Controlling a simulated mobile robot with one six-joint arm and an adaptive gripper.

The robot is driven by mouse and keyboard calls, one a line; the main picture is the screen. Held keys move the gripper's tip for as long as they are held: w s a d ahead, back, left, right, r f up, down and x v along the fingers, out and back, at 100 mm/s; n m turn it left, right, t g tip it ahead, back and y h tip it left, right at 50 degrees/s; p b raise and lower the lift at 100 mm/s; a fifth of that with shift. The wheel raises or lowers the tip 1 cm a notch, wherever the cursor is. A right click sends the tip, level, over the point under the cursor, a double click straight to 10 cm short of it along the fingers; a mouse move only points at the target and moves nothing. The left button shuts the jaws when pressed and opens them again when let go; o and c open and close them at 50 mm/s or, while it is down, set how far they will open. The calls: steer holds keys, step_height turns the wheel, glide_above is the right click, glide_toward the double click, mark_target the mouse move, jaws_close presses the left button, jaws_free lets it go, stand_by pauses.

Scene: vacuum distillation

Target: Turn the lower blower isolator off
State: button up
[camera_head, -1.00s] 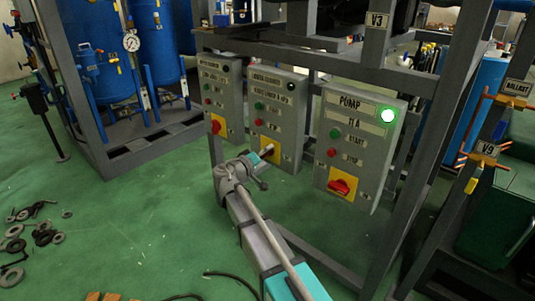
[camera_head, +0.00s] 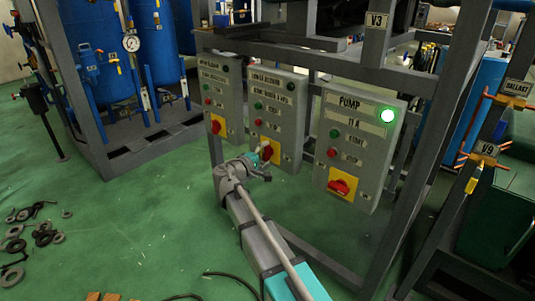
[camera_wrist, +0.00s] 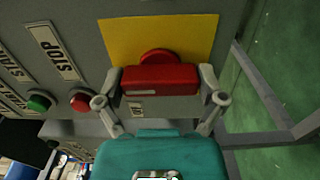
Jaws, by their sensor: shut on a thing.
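The lower blower isolator is a red rotary handle (camera_head: 267,149) on a yellow plate (camera_head: 275,154), low on the middle grey panel (camera_head: 285,95). In the wrist view the red handle (camera_wrist: 160,80) fills the gap between my fingers, in front of the yellow plate (camera_wrist: 190,38). My gripper (camera_head: 265,153) is shut on the handle, one finger on each side; it also shows in the wrist view (camera_wrist: 162,82). In the head view my gripper and wrist cover part of the plate. The handle's exact position mark is not readable.
The PUMP panel (camera_head: 360,120) stands to the right with its own red isolator (camera_head: 340,187) and a lit lamp (camera_head: 387,116). Another panel (camera_head: 217,90) stands to the left. Stop (camera_wrist: 82,101) and start (camera_wrist: 40,102) buttons lie beside my gripper. Grey frame posts flank the panels.

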steer(key=shift+s, duration=0.15)
steer(key=o, duration=0.8)
steer(key=shift+v, duration=6)
